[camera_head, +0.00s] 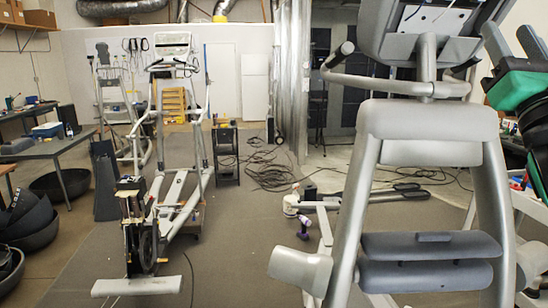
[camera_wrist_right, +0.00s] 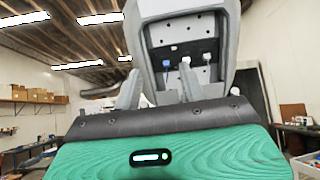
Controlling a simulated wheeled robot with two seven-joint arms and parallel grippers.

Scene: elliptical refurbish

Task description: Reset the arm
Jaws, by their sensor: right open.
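My right gripper (camera_head: 512,43) is raised at the upper right edge of the head view, beside the grey console (camera_head: 388,40) of a large elliptical machine. Its green and black wrist shows below the fingers. In the right wrist view my right gripper (camera_wrist_right: 160,76) has its two grey fingers apart with nothing held between them. The console (camera_wrist_right: 228,50) shows beyond the fingers, with its back opening and small plugs visible. I cannot tell the exact gap between fingers and console. My left gripper is in neither view.
The near elliptical's grey frame (camera_head: 352,205) and handlebar (camera_head: 345,72) fill the right front. A second elliptical (camera_head: 183,185) stands at left centre. A workbench (camera_head: 55,147) stands left. Floor between the machines is mostly clear.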

